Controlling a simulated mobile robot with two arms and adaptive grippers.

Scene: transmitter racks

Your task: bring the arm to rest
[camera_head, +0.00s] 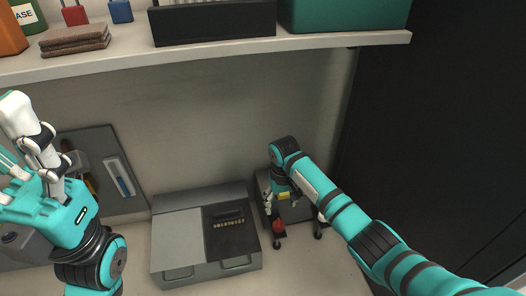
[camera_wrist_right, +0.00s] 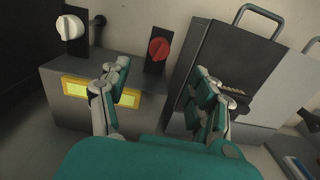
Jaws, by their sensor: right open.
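My right arm (camera_head: 350,215) reaches in from the lower right in the head view. Its gripper (camera_head: 278,200) is over a grey control box with a red knob (camera_head: 278,227). In the right wrist view the gripper (camera_wrist_right: 163,82) is open, its two fingers apart with nothing between them. The red knob (camera_wrist_right: 158,48) shows beyond the fingertips, and a white knob (camera_wrist_right: 70,27) is to its left. My left gripper (camera_head: 30,165) is raised at the left of the head view, its fingers spread and empty.
A grey case with handles (camera_head: 180,242) stands left of the control box. A shelf (camera_head: 220,47) with boxes and padlocks crosses above. A grey panel with a blue-handled tool (camera_head: 121,178) leans on the wall. A dark cabinet (camera_head: 440,120) stands at the right.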

